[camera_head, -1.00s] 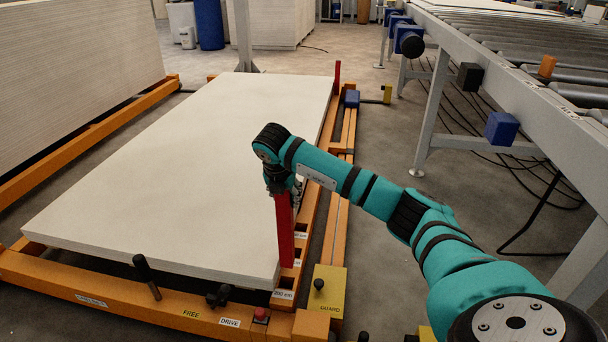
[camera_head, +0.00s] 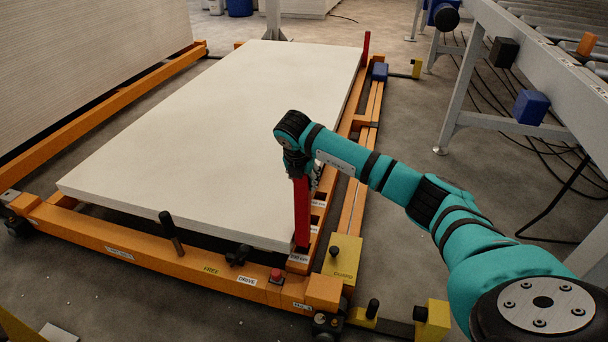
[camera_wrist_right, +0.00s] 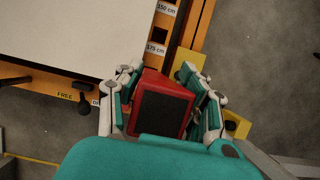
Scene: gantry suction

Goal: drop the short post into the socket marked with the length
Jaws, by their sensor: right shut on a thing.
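The short red post (camera_head: 302,210) stands upright in my right gripper (camera_head: 299,172), at the near right corner of the white board. The fingers are shut around its upper part. In the right wrist view the gripper (camera_wrist_right: 165,100) grips the post's red head (camera_wrist_right: 160,112), which has a dark top. The post's lower end is by the orange rail (camera_head: 321,215), close to a length label (camera_head: 298,258); I cannot tell whether it is inside a socket. In the wrist view, dark sockets show beside labels 150 cm (camera_wrist_right: 166,8) and 175 cm (camera_wrist_right: 156,48). My left gripper is out of view.
The white board (camera_head: 215,140) fills the orange frame (camera_head: 130,246). Another red post (camera_head: 366,46) stands at its far corner. A yellow guard block (camera_head: 345,262), a red button (camera_head: 276,274) and a black lever (camera_head: 171,232) are near the front. A roller conveyor (camera_head: 560,60) stands at right.

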